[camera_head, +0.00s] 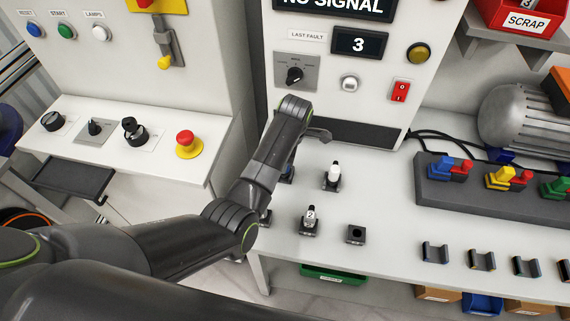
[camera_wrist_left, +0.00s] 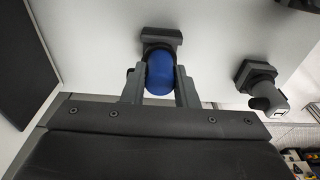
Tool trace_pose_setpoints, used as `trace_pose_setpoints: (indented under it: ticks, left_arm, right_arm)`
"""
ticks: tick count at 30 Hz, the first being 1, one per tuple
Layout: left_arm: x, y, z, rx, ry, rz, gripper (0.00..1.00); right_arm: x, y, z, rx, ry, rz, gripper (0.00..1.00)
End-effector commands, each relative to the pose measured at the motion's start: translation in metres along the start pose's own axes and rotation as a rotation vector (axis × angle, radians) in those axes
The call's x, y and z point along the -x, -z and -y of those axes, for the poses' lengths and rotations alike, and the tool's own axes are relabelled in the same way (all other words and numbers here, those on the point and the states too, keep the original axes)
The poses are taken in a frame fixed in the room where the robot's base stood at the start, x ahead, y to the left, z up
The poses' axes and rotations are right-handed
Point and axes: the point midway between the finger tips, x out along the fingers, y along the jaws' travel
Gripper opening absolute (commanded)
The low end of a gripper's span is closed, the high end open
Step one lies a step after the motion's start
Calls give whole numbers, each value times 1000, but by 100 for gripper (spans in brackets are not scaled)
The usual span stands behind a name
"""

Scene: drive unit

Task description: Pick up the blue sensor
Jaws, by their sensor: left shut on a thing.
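The blue sensor (camera_wrist_left: 160,72) stands at a dark holder (camera_wrist_left: 162,38) on the white bench top in the left wrist view. My left gripper (camera_wrist_left: 159,78) is shut on it, one finger on each side. I cannot tell whether the sensor is still seated in the holder. In the head view my left arm hides most of it; only a small blue patch (camera_head: 288,172) shows beside the arm. My right gripper is not in view.
A white-topped sensor (camera_head: 334,174) and a sensor marked 2 (camera_head: 310,217) stand in holders close by. An empty-looking holder (camera_head: 356,234) is to their right. The control cabinet (camera_head: 345,95) rises behind. A dark block with coloured connectors (camera_head: 480,188) lies right.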

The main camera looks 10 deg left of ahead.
Motion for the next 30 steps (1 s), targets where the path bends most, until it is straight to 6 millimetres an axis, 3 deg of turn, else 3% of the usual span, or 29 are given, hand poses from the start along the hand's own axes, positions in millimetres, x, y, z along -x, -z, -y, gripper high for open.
trace_pose_setpoints:
  ticks: [8,11,15,21,30]
  left_arm:
    - [25,3,-1,1,-6,1,0]
    - [48,5,-2,0,-9,1,0]
    - [85,10,0,-1,-2,0,0]
    - [98,12,0,-1,-1,0,0]
    - [99,12,0,-1,-1,0,0]
  right_arm:
    - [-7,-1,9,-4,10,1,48]
    - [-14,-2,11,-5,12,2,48]
    - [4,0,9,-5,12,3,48]
    - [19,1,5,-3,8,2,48]
    - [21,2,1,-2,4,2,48]
